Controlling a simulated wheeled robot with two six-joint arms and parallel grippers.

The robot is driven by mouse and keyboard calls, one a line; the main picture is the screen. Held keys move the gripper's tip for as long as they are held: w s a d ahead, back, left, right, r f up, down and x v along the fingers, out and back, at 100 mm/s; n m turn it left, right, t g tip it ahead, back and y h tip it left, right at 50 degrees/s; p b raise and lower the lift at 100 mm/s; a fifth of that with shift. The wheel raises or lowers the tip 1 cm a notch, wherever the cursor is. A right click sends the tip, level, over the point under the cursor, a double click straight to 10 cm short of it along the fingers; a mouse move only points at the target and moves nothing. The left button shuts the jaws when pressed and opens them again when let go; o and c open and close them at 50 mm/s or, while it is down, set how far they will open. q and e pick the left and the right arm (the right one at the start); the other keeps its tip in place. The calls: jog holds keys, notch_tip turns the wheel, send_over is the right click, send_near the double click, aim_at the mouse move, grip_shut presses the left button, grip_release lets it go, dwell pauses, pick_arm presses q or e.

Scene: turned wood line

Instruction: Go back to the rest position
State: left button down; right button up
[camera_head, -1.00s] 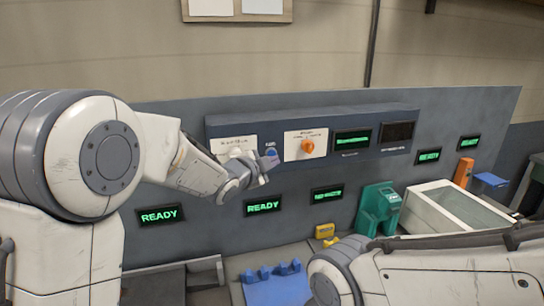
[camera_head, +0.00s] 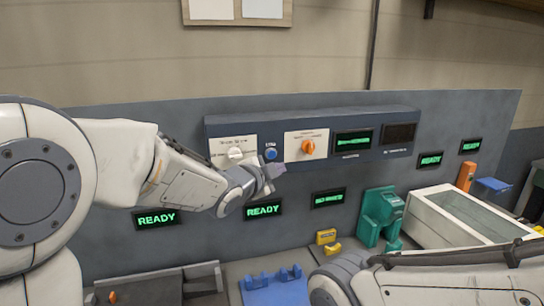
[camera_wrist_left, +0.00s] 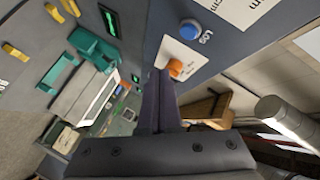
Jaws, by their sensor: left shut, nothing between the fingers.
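My left gripper (camera_head: 270,180) is shut and empty. It hangs in front of the grey wall panel, just below the blue button (camera_head: 271,154) and to the right of the white knob (camera_head: 236,152). In the left wrist view its closed fingers (camera_wrist_left: 158,100) point toward the control box, with the orange knob (camera_wrist_left: 176,68) just beyond the tips and the blue button (camera_wrist_left: 189,29) above. My right arm lies low at the right of the head view. Its gripper is not in view.
The dark control box (camera_head: 408,112) juts from the wall panel. Below stand a green fixture (camera_head: 378,215), a yellow block (camera_head: 326,237), a blue holder (camera_head: 272,285) and a white glass-topped case (camera_head: 465,215). Several green-lit displays line the panel.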

pick_arm(q)
jog(key=s+a+f+n+g+y+b, duration=0.1)
jog(key=s+f+n+g+y, duration=0.1)
jog(key=s+f, duration=0.5)
jog(key=s+a+f+n+g+y+b, duration=0.1)
jog(key=s+f+n+g, duration=0.3)
jog(key=s, duration=1.4)
jog(key=s+a+f+n+g+y+b, duration=0.1)
jog(key=s+a+f+n+g+y, duration=0.1)
jog(key=s+f+g, duration=0.5)
jog(key=s+f+n, duration=0.1)
jog(key=s+f, duration=0.2)
jog(key=s, duration=0.2)
jog(key=shift+s+g+y, duration=0.2)
jog(key=shift+g+y, duration=0.2)
jog(key=shift+a, duration=0.1)
